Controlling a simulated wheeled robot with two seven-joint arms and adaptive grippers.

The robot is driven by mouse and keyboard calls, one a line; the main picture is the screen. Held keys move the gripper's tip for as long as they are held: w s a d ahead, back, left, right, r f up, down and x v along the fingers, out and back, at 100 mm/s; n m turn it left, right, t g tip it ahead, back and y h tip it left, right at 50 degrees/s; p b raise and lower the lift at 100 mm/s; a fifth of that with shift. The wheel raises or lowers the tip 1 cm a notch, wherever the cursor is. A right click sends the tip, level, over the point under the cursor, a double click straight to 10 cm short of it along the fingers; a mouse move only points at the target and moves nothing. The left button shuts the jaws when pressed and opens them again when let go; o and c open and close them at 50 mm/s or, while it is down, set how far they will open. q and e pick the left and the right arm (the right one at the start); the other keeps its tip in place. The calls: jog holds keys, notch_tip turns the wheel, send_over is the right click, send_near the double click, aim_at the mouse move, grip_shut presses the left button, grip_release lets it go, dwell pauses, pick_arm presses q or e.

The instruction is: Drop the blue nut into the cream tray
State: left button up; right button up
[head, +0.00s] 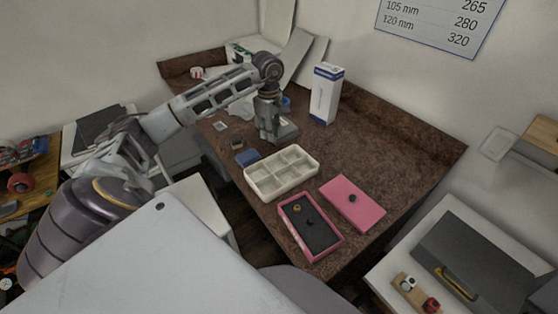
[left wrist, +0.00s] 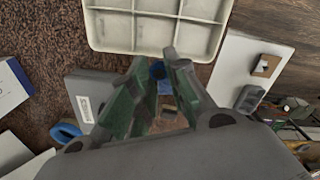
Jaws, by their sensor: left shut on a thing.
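My left gripper (head: 268,136) is over the table, just behind the cream tray (head: 281,194). In the left wrist view its fingertips (left wrist: 160,66) are shut on the small blue nut (left wrist: 157,71), which is mostly hidden between them. The cream tray also shows in the left wrist view (left wrist: 110,47), just beyond the fingertips. It is divided into several compartments that look empty. The nut is not clearly visible in the head view. My right gripper is not in view.
An open pink case (head: 335,246) with dark foam and its pink lid (head: 358,210) lie near the tray. A white-and-blue box (head: 326,94) stands behind. A small blue block (head: 247,157) lies left of the tray. The brown table (head: 390,145) is clear at right.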

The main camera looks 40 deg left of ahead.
pick_arm(q)
jog(key=shift+f, duration=0.15)
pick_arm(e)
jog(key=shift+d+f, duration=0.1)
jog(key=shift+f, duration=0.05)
pick_arm(q)
notch_tip(320, 180, down, 6)
jog(key=b, duration=0.3)
jog(key=shift+b, duration=0.35)
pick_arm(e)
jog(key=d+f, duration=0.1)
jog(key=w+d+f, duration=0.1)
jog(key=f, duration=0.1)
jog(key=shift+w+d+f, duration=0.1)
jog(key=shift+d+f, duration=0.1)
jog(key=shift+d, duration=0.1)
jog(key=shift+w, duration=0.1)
pick_arm(q)
jog(key=o, duration=0.9)
jog(key=shift+c, duration=0.2)
jog(key=shift+r, duration=6.15)
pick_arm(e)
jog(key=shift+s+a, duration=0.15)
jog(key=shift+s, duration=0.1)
